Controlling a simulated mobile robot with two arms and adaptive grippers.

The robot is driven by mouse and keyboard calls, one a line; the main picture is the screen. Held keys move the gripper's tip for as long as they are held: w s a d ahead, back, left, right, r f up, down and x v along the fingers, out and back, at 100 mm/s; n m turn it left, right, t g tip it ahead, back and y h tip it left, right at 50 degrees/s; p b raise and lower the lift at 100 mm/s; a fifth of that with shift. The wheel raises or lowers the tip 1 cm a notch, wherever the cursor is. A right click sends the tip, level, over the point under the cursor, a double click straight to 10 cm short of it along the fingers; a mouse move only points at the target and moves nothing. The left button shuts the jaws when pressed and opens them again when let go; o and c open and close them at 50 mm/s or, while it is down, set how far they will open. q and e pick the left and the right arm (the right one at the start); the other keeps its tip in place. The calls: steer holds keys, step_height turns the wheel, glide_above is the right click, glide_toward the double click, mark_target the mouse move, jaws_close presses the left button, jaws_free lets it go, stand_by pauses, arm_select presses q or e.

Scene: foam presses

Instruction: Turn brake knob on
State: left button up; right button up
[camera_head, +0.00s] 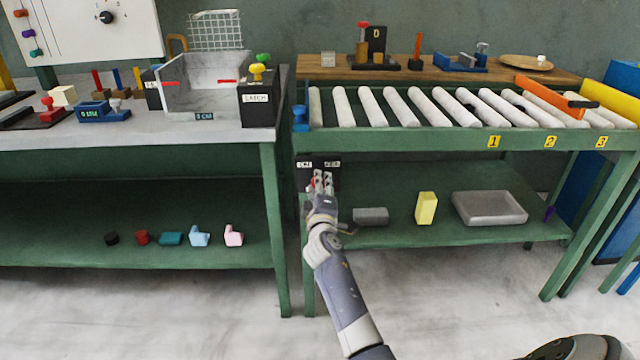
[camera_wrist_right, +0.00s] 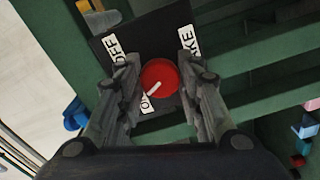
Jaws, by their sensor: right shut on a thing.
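The brake knob (camera_wrist_right: 162,73) is a red round knob with a white pointer line, on a black panel (camera_wrist_right: 152,29). In the right wrist view its pointer aims down-left, at the partly hidden "ON" label (camera_wrist_right: 147,103). An "OFF" label and a partly covered "BRAKE" label sit at the panel's upper edges. My right gripper (camera_wrist_right: 160,88) has one finger on each side of the knob and is shut on it. In the head view the right gripper (camera_head: 321,182) is in front of the panel (camera_head: 305,182) at the conveyor table's left leg. My left gripper is out of view.
The roller conveyor (camera_head: 400,107) stands above the panel. The lower shelf (camera_head: 390,190) holds a grey block (camera_head: 371,216), a yellow block (camera_head: 426,208) and a grey tray (camera_head: 489,208). The left workbench (camera_head: 190,145) stands close by, with a narrow gap between the tables.

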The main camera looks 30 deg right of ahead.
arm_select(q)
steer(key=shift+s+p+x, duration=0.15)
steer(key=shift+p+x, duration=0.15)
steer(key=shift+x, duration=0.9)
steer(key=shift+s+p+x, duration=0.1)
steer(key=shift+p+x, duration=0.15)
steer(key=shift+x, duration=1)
arm_select(e)
steer(key=shift+n, duration=1.8)
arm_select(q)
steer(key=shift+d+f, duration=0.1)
arm_select(e)
steer(key=o, duration=1.1)
steer(key=shift+c, duration=0.2)
steer(key=shift+a, duration=0.1)
steer(key=v, duration=1.2)
